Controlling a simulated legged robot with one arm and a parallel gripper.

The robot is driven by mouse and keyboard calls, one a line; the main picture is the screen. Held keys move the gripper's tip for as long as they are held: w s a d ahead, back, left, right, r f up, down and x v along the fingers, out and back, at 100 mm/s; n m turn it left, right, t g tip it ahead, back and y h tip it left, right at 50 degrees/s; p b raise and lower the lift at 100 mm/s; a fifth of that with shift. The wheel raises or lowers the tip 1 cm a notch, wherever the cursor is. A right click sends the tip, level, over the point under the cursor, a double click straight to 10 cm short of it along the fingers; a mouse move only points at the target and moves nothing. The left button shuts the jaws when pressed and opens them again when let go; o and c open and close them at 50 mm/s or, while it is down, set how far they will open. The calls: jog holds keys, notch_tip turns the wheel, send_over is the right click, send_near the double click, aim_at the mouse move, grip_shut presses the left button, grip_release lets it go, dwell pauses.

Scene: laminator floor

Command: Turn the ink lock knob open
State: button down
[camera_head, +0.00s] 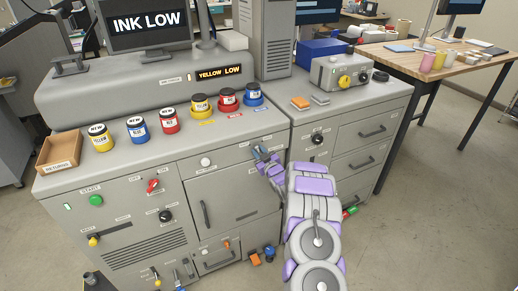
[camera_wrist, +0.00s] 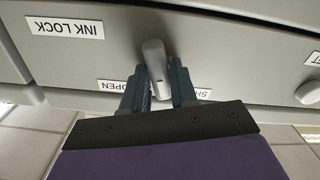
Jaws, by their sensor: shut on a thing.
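The ink lock knob (camera_wrist: 154,58) is a pale grey lever on the grey cabinet front in the wrist view. My gripper (camera_wrist: 160,92) has its two dark fingers closed on either side of it. The knob stands nearly upright in that view, between the OPEN label (camera_wrist: 121,112) and a partly covered label (camera_wrist: 203,93) that seems to read SHUT. The INK LOCK label (camera_wrist: 64,27) is at upper left. In the head view my gripper (camera_head: 262,156) is at the cabinet front; the knob is hidden there.
The INK LOW screen (camera_head: 148,22) and YELLOW LOW display (camera_head: 222,72) stand above. Several ink jars (camera_head: 137,130) and a wooden returns tray (camera_head: 58,152) sit on the cabinet top. A white round knob (camera_head: 205,161) is left of my gripper. Floor at right is clear.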

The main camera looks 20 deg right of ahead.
jog(key=m+p, duration=0.2)
jog(key=m, duration=0.1)
jog(key=shift+r+m, duration=0.1)
jog(key=shift+m, duration=0.3)
jog(key=m+p, duration=0.1)
jog(key=m, duration=0.1)
jog(key=shift+d+m+p, duration=0.2)
jog(key=shift+m+p, duration=0.1)
jog(key=shift+p, duration=0.1)
jog(key=m+p, duration=0.2)
jog(key=m, duration=0.4)
jog(key=shift+d, duration=0.2)
jog(key=c, duration=0.9)
grip_release()
jog(key=shift+d, duration=0.15)
